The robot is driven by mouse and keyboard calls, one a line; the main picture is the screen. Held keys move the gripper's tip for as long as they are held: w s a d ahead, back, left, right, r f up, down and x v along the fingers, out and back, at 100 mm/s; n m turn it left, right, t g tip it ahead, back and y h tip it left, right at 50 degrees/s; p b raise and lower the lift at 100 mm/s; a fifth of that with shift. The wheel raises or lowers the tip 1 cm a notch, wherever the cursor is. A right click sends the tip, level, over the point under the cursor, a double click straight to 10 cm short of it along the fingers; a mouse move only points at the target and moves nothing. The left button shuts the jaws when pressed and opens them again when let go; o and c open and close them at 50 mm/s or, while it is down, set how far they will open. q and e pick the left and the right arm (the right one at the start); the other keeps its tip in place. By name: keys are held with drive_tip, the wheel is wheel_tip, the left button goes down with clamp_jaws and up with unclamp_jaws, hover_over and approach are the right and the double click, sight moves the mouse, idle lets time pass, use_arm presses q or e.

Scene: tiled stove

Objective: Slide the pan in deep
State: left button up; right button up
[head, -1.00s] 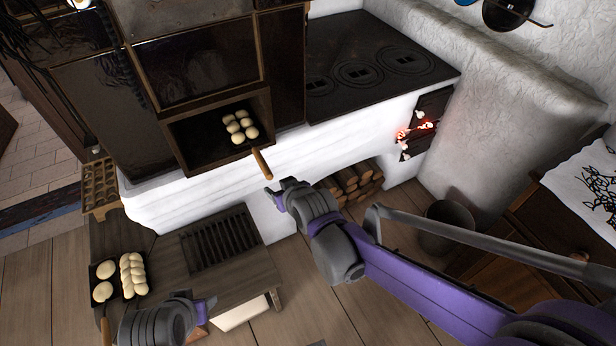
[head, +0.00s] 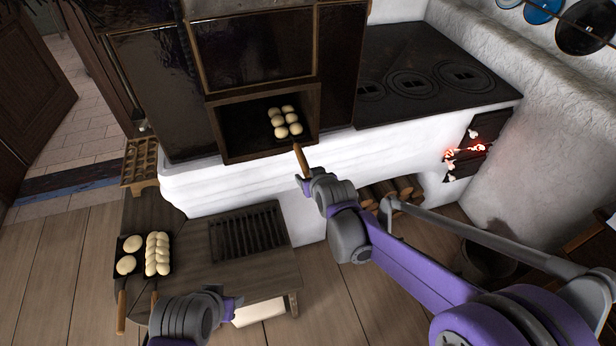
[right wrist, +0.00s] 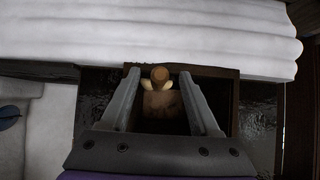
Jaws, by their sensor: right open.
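The pan with several pale dough rolls (head: 286,121) sits in the open oven compartment (head: 227,142). Its wooden handle (head: 301,159) sticks out of the opening towards me. My right gripper (head: 306,182) is open at the handle's outer end. In the right wrist view the handle's round end (right wrist: 160,75) shows between the spread fingers of this gripper (right wrist: 159,82), with a gap on each side. The pan's dark body is hard to make out inside the compartment. My left gripper (head: 234,304) is low over the front of the bench, away from the oven; its jaw opening is unclear.
A wooden bench (head: 190,265) at lower left bears dark pans of dough (head: 130,254) with handles pointing forward. A slatted grate (head: 247,234) lies on it. The black stove top (head: 420,65) is at right, above a glowing fire opening (head: 470,150). Firewood (head: 395,188) lies below.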

drive_tip(key=shift+w+a+f, duration=0.1)
drive_tip(key=shift+w+f, duration=0.05)
drive_tip(key=shift+w, duration=0.05)
clamp_jaws()
idle(0.6)
idle(0.4)
